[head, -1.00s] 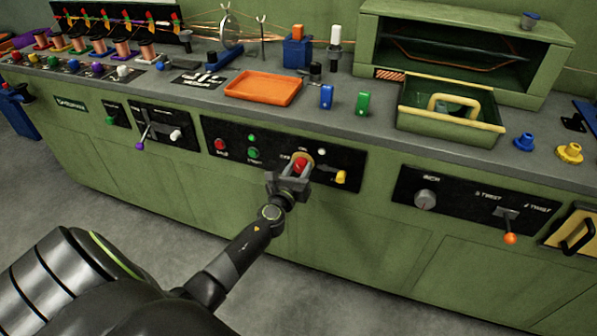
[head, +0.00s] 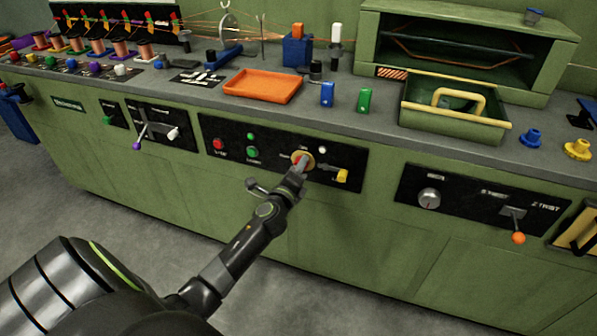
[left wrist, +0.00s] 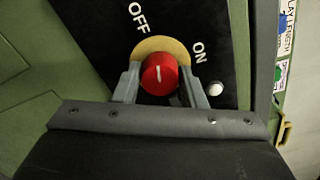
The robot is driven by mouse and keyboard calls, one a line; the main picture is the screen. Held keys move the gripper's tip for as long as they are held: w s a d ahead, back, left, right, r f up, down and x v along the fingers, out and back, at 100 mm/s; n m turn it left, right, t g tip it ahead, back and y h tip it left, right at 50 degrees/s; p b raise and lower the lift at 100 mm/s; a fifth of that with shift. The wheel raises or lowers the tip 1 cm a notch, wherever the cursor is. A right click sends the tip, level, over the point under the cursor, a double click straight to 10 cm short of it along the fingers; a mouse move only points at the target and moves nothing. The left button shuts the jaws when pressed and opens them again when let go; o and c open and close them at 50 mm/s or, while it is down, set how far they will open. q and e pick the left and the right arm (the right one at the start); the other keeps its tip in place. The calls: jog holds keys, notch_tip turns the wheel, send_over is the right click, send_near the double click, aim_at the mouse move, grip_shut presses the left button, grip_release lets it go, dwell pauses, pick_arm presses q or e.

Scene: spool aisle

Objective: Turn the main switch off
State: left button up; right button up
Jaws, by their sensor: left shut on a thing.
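The main switch is a red round knob (left wrist: 160,78) on a yellow ring (left wrist: 150,47), with a white line on its face. In the left wrist view the line points up, nearer the word OFF than the word ON. My left gripper (left wrist: 160,95) is shut on the knob, one finger on each side. In the head view my left gripper (head: 300,164) reaches the panel and hides most of the knob; part of the ring (head: 310,156) shows. My right gripper is not in view.
An orange tray (head: 262,87) is on the bench above.

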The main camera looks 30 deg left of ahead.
pick_arm(q)
jog(key=shift+n+b, duration=0.5)
jog(key=shift+n, duration=1.1)
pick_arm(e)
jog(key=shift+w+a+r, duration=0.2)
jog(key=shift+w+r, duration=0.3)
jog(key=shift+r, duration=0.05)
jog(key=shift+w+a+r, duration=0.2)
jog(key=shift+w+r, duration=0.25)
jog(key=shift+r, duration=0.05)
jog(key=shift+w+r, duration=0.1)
pick_arm(q)
jog(key=o, duration=1)
jog(key=v, duration=1.7)
jog(key=shift+s, duration=0.25)
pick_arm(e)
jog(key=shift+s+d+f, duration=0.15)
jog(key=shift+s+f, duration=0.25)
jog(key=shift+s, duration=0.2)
pick_arm(q)
jog(key=shift+f, duration=0.1)
